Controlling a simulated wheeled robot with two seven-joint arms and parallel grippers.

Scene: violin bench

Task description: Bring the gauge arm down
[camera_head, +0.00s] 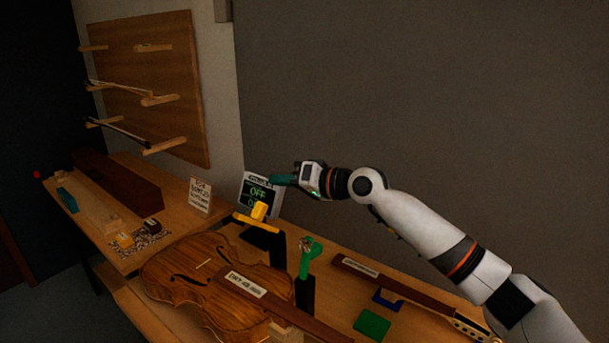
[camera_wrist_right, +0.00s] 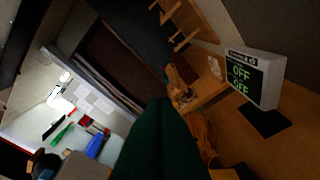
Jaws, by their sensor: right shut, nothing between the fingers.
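A small display panel (camera_head: 262,193) reads OFF and stands at the back of the bench; it also shows in the right wrist view (camera_wrist_right: 256,78). A yellow bar with a raised yellow block (camera_head: 257,213) sits on a dark mount in front of it. A green clamp-like part (camera_head: 306,258) stands on a dark post to its right. I cannot tell for certain which part is the gauge arm. My right gripper (camera_head: 275,180) is shut and empty, with its teal fingers above the yellow block and partly over the panel. The closed fingers (camera_wrist_right: 160,140) fill the lower middle of the wrist view.
A violin body (camera_head: 195,270) lies on the bench below, with a labelled brown fingerboard (camera_head: 275,300) across it. Another neck (camera_head: 395,290) and a green block (camera_head: 371,324) lie to the right. A paper card (camera_head: 200,196) stands left of the panel.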

